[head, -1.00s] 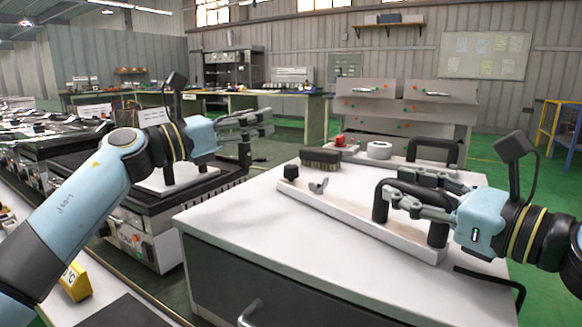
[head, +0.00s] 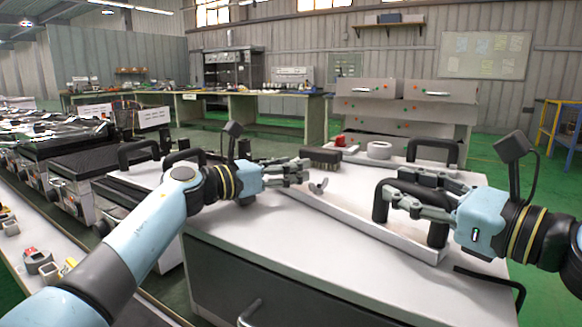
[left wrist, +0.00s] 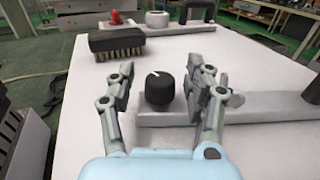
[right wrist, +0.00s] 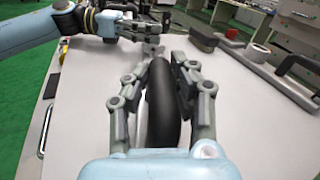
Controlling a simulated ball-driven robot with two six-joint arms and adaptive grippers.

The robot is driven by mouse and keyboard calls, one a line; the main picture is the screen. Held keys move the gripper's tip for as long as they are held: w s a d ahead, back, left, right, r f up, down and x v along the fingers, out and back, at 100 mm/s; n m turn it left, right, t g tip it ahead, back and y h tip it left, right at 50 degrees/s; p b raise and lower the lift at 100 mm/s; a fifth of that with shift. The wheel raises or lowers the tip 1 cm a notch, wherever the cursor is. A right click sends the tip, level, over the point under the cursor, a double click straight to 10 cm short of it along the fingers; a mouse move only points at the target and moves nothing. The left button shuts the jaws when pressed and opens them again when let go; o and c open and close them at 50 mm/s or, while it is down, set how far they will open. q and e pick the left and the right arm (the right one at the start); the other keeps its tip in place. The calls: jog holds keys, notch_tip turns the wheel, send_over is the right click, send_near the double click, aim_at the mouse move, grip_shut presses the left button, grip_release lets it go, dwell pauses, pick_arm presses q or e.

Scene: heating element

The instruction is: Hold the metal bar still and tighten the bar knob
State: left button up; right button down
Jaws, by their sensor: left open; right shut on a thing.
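The metal bar (head: 350,226) lies flat on the white workbench, with a black handle at its right end and a wing nut (head: 318,187) near its left end. My right gripper (head: 398,193) is shut on the bar's black handle (head: 381,202); the handle also shows between its fingers in the right wrist view (right wrist: 162,105). The black bar knob (left wrist: 160,88), with a white mark, stands on the bar's left end. In the left wrist view it sits between the spread fingers of my open left gripper (left wrist: 160,80), apart from both. In the head view the left gripper (head: 298,170) hides the knob.
A black-handled brush (head: 322,156) lies behind the bar. Beyond it are a red button (head: 340,141), a white roll (head: 379,150) and another handled bar (head: 432,150). Dark appliances (head: 80,170) stand on the left. The bench front is clear.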

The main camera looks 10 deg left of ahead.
pick_arm(q)
jog(key=shift+w+d, duration=0.25)
grip_shut()
